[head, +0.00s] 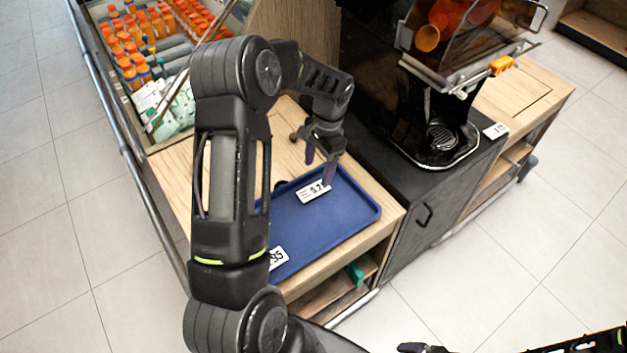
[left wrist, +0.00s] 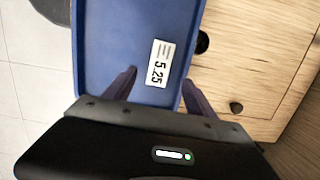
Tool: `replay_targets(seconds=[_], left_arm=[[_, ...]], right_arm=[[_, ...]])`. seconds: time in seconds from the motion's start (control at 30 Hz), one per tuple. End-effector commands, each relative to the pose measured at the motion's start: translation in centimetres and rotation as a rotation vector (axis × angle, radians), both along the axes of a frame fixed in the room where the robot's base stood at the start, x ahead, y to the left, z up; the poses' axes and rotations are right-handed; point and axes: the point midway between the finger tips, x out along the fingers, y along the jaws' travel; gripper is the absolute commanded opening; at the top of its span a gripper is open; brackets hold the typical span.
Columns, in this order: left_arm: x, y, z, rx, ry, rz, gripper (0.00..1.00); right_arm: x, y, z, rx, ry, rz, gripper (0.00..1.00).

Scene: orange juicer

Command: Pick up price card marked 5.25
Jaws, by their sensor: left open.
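The price card marked 5.25 (left wrist: 160,63) lies in the blue tray (left wrist: 112,40), near its right edge in the left wrist view. In the head view the card (head: 314,192) lies near the tray's far edge. My left gripper (head: 322,172) is above the card, and its fingers are apart and empty. In the left wrist view the card shows beyond and between the fingertips (left wrist: 158,82). A second price card (head: 277,258) lies at the tray's near left corner, partly hidden by my left arm; its number is only partly readable. My right gripper (head: 424,348) shows only in part at the bottom edge.
The tray (head: 345,222) rests on a wooden counter (head: 180,175). A black juicer (head: 445,120) stands to the right, with another small card (head: 495,131) beside it. A case of orange bottles (head: 135,45) is at the upper left. Tiled floor is clear in front.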

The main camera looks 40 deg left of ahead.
Motion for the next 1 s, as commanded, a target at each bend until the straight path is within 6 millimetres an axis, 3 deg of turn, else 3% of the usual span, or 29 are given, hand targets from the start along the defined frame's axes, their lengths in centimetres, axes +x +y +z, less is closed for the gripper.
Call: replay_targets(seconds=[0.27, 0.5, 0.87, 1.0], left_arm=[[0.0, 0.0, -0.2, 0.0, 0.0, 0.0, 0.65], [-0.3, 0.1, -2.6, 0.0, 0.001, 0.001, 0.65], [-0.4, 0.1, -2.8, 0.0, 0.0, 0.0, 0.65], [-0.5, 0.2, -4.4, -0.001, 0.002, 0.001, 0.65]], right_arm=[[0.0, 0.0, -0.1, 0.0, 0.0, 0.0, 1.0], [0.2, 0.1, -1.6, 0.003, -0.005, 0.001, 1.0], [0.2, 0.1, -1.6, 0.004, -0.007, 0.002, 1.0], [0.3, 0.1, -2.6, 0.006, -0.009, 0.002, 1.0]])
